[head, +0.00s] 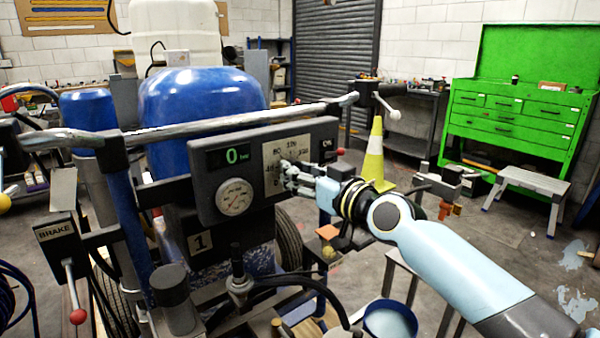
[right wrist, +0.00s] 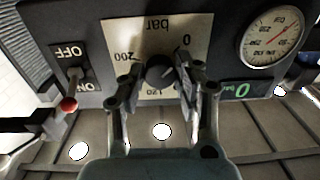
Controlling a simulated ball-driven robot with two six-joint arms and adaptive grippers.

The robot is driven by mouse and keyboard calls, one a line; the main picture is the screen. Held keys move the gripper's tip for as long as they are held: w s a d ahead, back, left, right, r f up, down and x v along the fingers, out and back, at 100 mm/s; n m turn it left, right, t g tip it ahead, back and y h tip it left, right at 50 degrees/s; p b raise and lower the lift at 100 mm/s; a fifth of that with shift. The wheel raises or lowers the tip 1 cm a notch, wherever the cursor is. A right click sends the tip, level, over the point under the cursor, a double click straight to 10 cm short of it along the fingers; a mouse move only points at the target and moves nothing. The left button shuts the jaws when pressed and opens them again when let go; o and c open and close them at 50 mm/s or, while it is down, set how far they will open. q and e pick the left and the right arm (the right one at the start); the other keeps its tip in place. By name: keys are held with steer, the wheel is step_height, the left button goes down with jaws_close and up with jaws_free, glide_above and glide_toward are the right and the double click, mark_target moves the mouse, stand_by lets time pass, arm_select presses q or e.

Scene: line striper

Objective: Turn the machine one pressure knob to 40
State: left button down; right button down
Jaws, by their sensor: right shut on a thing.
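The pressure knob (right wrist: 159,72) is dark and round, on a cream dial plate (head: 270,157) marked "bar" with numbers around it. In the right wrist view the plate appears upside down. My right gripper (head: 288,178) is shut on the knob, one finger on each side; its fingers hide the knob in the head view. The knob's pointer cannot be read. The digital display (head: 236,154) reads 0 and also shows in the right wrist view (right wrist: 243,90). A round pressure gauge (head: 234,197) sits below it. A plate with the number 1 (head: 200,241) is under the panel. My left gripper is out of view.
An ON/OFF switch (right wrist: 75,76) is beside the dial plate, with a red-tipped lever (right wrist: 68,104) nearby. A handlebar (head: 240,128) runs above the panel. A brake lever (head: 72,290) is at left. A traffic cone (head: 374,160) stands behind my right gripper.

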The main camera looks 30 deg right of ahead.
steer(key=m, duration=0.9)
steer(key=shift+a, duration=0.1)
steer(key=shift+m, duration=0.4)
stand_by(0.4)
steer(key=c, duration=0.9)
jaws_free()
steer(key=shift+c, duration=0.2)
steer(key=s+d, duration=0.1)
steer(key=s, duration=0.6)
steer(key=shift+s, duration=0.25)
